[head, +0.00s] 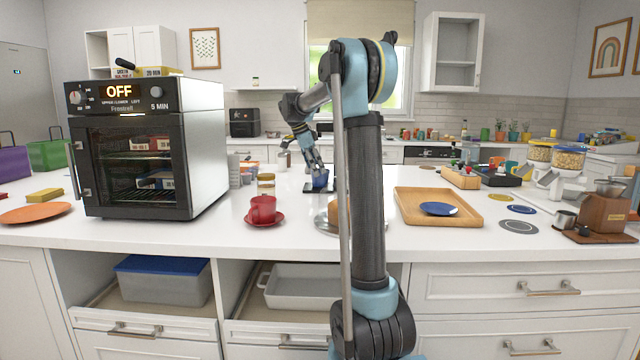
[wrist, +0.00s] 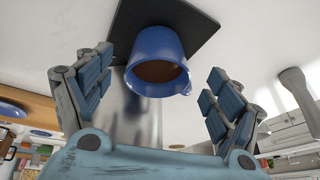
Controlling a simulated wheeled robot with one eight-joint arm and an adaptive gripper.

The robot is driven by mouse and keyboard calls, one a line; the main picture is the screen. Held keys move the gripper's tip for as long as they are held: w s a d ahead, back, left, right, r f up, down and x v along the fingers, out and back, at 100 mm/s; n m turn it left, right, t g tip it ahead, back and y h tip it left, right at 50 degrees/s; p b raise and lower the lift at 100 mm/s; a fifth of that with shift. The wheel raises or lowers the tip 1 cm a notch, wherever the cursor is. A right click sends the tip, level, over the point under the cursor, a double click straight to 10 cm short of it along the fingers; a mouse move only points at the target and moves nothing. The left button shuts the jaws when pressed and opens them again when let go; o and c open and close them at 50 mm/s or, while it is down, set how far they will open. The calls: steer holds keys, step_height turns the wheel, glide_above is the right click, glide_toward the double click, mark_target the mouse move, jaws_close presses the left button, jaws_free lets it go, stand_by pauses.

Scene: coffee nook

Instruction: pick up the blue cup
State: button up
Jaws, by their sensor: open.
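The blue cup (wrist: 154,48) shows in the wrist view with brown contents inside and a handle at its lower right rim. It is on or over a dark square mat (wrist: 190,20). My gripper (wrist: 155,85) is open, with a blue-padded finger to the left and right of the cup, and I see no contact. In the head view the cup (head: 320,180) is small, at the far side of the counter beside my gripper (head: 315,168), and partly hidden by it.
A red cup on a saucer (head: 263,210) stands nearer on the white counter, with a jar (head: 266,184) behind it. A black oven (head: 145,150) is at left.

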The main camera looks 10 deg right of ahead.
steer(key=x, duration=0.4)
steer(key=c, duration=1.4)
steer(key=shift+r, duration=0.15)
